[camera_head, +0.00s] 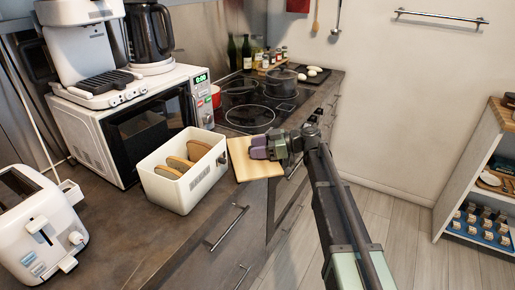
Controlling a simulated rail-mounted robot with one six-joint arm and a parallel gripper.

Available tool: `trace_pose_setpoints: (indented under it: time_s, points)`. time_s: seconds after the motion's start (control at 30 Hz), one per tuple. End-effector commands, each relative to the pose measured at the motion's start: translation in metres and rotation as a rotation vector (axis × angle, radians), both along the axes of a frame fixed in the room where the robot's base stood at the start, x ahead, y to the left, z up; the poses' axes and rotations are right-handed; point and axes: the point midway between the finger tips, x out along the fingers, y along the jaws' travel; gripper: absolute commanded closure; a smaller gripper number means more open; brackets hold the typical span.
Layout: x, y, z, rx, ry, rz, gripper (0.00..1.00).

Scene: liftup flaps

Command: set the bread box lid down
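The bread box (183,186) is a white bin on the counter, open at the top, with several bread slices inside. Its lid (246,164) is a flat light-wood board just right of the box, close to the counter's front edge. I cannot tell whether the lid touches the counter. My gripper (259,149) is at the lid's right part, with its purple fingers over the wood. The fingertips and any contact with the lid are too small to make out.
A microwave (145,120) with a coffee machine on top stands behind the box. A white toaster (40,228) is at the front left. The hob (250,113) with pots lies beyond the lid. Bare counter (130,235) shows between toaster and box.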

Motion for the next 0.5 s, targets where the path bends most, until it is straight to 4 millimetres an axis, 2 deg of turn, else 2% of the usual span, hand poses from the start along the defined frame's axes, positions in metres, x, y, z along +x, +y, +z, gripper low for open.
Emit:
trace_pose_setpoints:
  time_s: [0.27, 0.37, 0.5]
  points:
    - [0.0, 0.0, 0.006, 0.0, 0.0, 0.0, 0.46]
    - [0.001, -0.014, 0.008, 0.0, 0.001, -0.002, 0.46]
    - [0.001, -0.049, 0.016, 0.0, -0.001, -0.004, 0.46]
